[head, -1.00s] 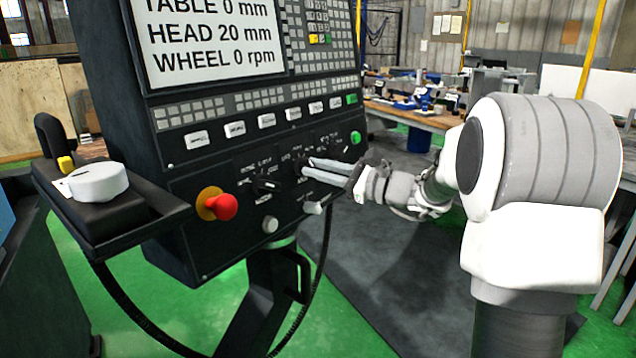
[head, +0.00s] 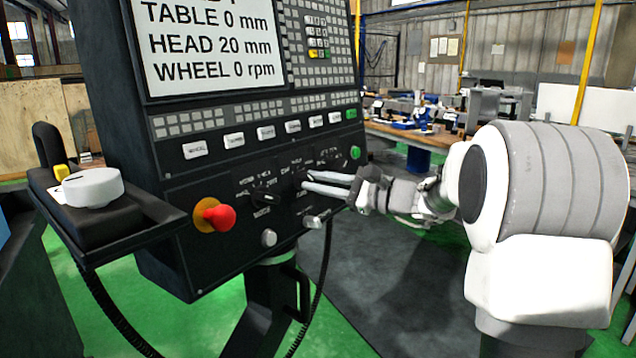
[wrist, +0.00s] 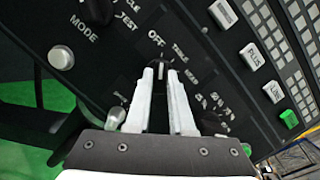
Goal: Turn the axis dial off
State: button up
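The axis dial (wrist: 158,54) is a small dark knob on the sloping black control panel, with OFF and TABLE printed around its upper side in the wrist view. In the head view my gripper (head: 304,181) hides most of it. My gripper, also in the wrist view (wrist: 161,72), has two pale fingers a small gap apart. Their tips are at the knob, one on each side, with a light mark between them. Whether they touch the knob is unclear. The knob's exact pointing direction is hard to read.
The mode dial (head: 265,196) is close by on the left. A red emergency button (head: 217,216), a round white button (head: 268,238) and a green button (head: 355,152) are also on the panel. A shelf with a white handwheel (head: 92,187) juts out at left.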

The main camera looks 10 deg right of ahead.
jog(key=o, duration=0.4)
jog(key=p+v, duration=0.1)
jog(key=v, duration=1.6)
jog(key=shift+s, duration=0.2)
jog(key=shift+d+r+p, duration=0.1)
jog(key=shift+p, duration=0.2)
